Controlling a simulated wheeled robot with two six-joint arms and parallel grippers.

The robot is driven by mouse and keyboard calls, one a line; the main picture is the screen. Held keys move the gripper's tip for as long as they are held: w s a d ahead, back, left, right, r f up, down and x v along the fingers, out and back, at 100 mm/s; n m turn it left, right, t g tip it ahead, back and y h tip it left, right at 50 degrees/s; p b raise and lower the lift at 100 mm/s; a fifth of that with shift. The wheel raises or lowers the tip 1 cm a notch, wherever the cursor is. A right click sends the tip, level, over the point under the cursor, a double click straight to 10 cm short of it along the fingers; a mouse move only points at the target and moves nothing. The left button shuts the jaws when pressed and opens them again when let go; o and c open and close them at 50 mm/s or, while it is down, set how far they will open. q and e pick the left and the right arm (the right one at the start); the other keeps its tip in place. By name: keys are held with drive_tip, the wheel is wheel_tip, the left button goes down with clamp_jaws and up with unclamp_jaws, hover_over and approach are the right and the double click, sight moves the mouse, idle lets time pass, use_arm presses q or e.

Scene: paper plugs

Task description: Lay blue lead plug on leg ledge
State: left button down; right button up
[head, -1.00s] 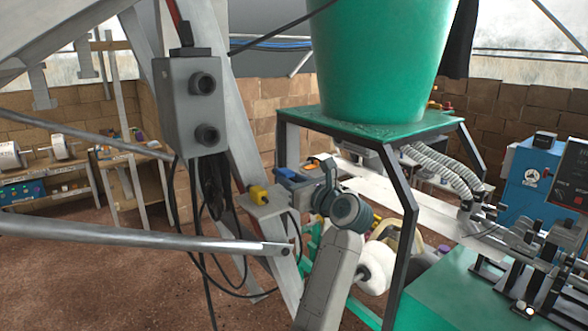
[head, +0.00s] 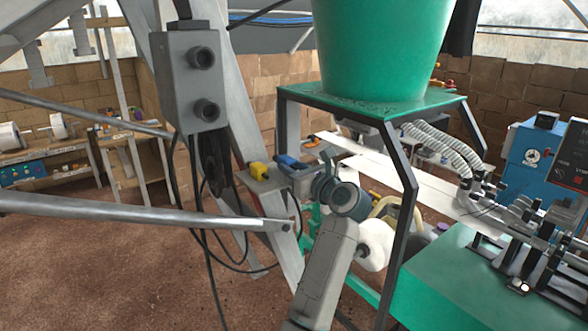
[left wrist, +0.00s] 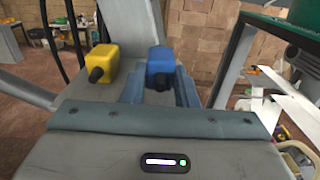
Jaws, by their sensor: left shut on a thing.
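The blue lead plug (left wrist: 160,66) is between the jaws of my left gripper (left wrist: 159,88), which is shut on it. In the head view my left gripper (head: 287,163) is just right of the leg ledge (head: 262,183), close to its edge. The ledge also shows in the left wrist view (left wrist: 80,97), a grey plate on the slanted leg. The plug appears beside or over its right part; I cannot tell whether it touches. A yellow plug (left wrist: 102,62) stands on the ledge, left of the blue one, and shows in the head view (head: 258,170). My right gripper is out of view.
A grey control box (head: 187,80) with hanging black cables is on the leg above the ledge. A metal bar (head: 130,213) crosses in front of the leg. A green hopper (head: 380,45) on a dark-legged stand (head: 405,190) is to the right.

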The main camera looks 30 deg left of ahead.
use_arm(q)
drive_tip(key=shift+f+b, duration=0.35)
drive_tip(key=shift+f, duration=0.05)
drive_tip(key=c, duration=1.1)
unclamp_jaws()
drive_tip(key=shift+o, duration=0.2)
drive_tip(key=shift+d, duration=0.1)
